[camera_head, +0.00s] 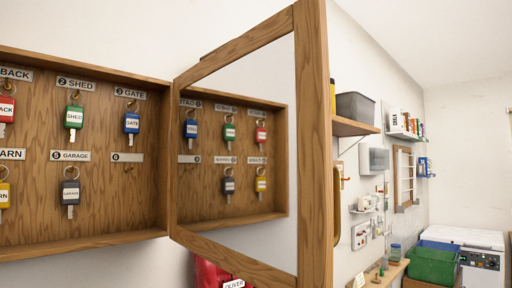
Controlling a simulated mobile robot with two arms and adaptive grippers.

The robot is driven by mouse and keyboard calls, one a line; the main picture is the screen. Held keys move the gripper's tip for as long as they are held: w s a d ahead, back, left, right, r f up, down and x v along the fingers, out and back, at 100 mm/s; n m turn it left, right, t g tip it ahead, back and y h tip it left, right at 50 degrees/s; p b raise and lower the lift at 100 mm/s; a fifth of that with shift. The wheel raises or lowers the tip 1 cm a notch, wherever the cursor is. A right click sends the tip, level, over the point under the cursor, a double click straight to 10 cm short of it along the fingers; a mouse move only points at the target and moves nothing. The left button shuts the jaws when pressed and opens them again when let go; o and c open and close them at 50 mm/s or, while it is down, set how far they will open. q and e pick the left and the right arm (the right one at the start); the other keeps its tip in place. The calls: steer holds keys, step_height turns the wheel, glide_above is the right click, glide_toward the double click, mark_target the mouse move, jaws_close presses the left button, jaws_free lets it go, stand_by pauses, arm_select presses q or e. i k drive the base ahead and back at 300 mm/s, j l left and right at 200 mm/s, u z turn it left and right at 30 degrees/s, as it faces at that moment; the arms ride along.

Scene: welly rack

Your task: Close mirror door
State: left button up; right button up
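The mirror door (233,84) stands open in the head view, swung out toward me from the right side of a wooden key cabinet (98,165). Its wooden frame's free edge (313,120) is nearest to me, and a handle (337,205) shows on its outer side. The mirror faces the cabinet and reflects the keys. Keys with coloured tags hang inside, among them a green SHED tag (74,116) and a blue GATE tag (131,122). The hook labelled 6 (128,168) holds no key. Neither gripper is in view.
Behind the door, a wall shelf (352,126) carries a grey bin (356,106). A green crate (432,263) and a white appliance (482,250) stand at the far right. A red item (208,274) sits below the door. The space before the cabinet's left part looks clear.

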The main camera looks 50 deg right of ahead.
mark_target(255, 192)
steer(key=l+u, duration=0.1)
steer(key=l, duration=0.45)
steer(key=k+l+u, duration=0.1)
steer(key=l, duration=0.45)
steer(key=k+l+u, duration=0.15)
steer(key=l, duration=0.4)
steer(key=l+u, duration=0.1)
steer(key=l, duration=0.4)
steer(key=k+j, duration=0.2)
steer(key=k, duration=0.1)
